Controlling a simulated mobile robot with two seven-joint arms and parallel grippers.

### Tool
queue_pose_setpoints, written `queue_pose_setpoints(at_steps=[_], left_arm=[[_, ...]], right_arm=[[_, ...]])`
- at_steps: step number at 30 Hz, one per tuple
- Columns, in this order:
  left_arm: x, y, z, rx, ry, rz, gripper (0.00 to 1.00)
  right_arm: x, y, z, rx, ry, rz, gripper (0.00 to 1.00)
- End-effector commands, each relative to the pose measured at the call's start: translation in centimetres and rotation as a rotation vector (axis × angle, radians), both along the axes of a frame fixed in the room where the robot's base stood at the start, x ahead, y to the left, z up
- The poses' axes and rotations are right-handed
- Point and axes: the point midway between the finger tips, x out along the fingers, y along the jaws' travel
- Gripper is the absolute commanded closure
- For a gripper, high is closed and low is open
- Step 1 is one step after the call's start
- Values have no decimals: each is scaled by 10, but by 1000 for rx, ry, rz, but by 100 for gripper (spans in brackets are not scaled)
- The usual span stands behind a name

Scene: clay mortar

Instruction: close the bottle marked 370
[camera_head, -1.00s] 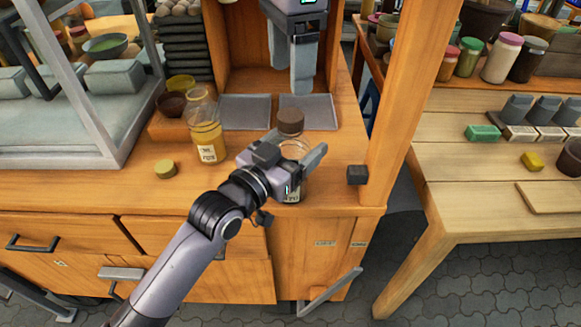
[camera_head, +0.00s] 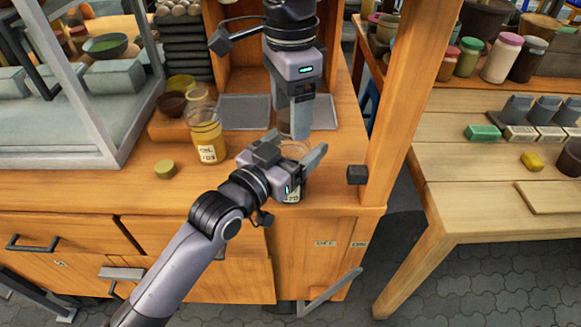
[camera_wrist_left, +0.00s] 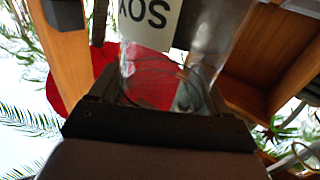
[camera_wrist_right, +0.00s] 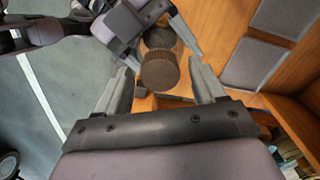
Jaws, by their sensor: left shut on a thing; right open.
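My left gripper (camera_head: 298,156) is shut on a clear glass bottle (camera_head: 292,196) that stands near the counter's front right corner. Its label is partly covered, so I cannot read the full number. In the left wrist view the glass (camera_wrist_left: 165,75) and part of the label (camera_wrist_left: 150,22) show close up. My right gripper (camera_head: 294,132) points down just above the bottle, open. In the right wrist view a round brown stopper (camera_wrist_right: 160,70) lies between its open fingers. Whether the stopper rests on the bottle's mouth I cannot tell; the right fingers mostly hide it in the head view.
A bottle of yellow contents (camera_head: 207,135) stands to the left, with a small olive lid (camera_head: 165,169) on the counter nearby. Grey tiles (camera_head: 245,112) lie behind. A wooden post (camera_head: 400,110) rises close on the right. The counter's front left is mostly clear.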

Motion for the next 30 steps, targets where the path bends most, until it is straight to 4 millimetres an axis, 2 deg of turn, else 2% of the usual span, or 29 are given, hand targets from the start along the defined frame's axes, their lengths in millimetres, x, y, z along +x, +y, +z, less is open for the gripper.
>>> queue_pose_setpoints(at_steps=[8, 9, 14, 15, 23, 26, 30], left_arm=[[0, 0, 0, 1, 1, 0, 100], [0, 0, 0, 1, 1, 0, 100], [0, 0, 0, 1, 1, 0, 100], [0, 0, 0, 1, 1, 0, 100], [0, 0, 0, 1, 1, 0, 100], [0, 0, 0, 1, 1, 0, 100], [0, 0, 0, 1, 1, 0, 100]], right_arm=[[0, 0, -2, 0, 0, 0, 31], [0, 0, -2, 0, 0, 0, 34], [0, 0, -2, 0, 0, 0, 86], [0, 0, -2, 0, 0, 0, 89], [0, 0, -2, 1, 0, -16, 91], [0, 0, -2, 1, 2, -86, 91], [0, 0, -2, 2, 2, -275, 91]])
